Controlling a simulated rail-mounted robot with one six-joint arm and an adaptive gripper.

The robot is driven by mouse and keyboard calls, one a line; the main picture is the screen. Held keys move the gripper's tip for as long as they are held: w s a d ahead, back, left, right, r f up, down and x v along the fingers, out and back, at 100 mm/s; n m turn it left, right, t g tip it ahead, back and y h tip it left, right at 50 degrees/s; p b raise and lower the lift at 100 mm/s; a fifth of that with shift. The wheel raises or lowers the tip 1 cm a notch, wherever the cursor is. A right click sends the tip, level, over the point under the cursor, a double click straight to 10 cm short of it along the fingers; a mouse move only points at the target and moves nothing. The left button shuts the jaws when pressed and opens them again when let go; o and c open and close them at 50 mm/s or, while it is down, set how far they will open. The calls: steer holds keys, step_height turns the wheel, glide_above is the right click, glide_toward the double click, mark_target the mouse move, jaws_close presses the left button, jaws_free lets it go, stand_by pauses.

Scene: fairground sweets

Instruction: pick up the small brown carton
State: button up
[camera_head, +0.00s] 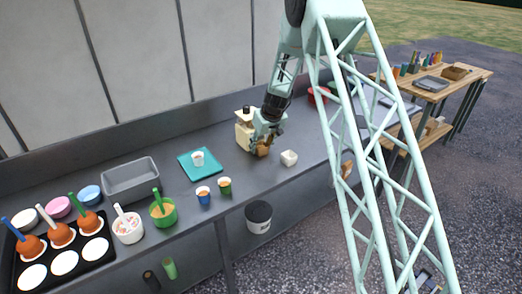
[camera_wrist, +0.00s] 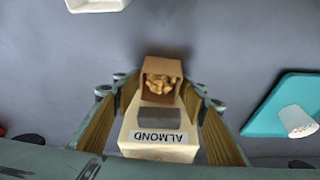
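The small brown carton (camera_wrist: 147,92) is open-topped and holds tan nut-like pieces. It stands in front of a cream dispenser (camera_wrist: 160,150) labelled ALMOND. In the head view the carton (camera_head: 263,148) shows just below my gripper (camera_head: 268,130), and the dispenser (camera_head: 243,131) is to its left. In the wrist view my gripper (camera_wrist: 160,88) is open, with one finger on each side of the carton. A narrow gap shows between the carton and each fingertip. My arm hides part of the dispenser in the head view.
A white box (camera_head: 289,158) stands to the carton's right. A teal tray (camera_head: 186,169) with a spotted cup (camera_head: 198,158) lies to the left. The counter just in front of the carton is clear.

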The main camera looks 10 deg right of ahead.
steer(key=c, duration=0.5)
steer(key=shift+o, duration=0.2)
steer(key=shift+b, duration=0.45)
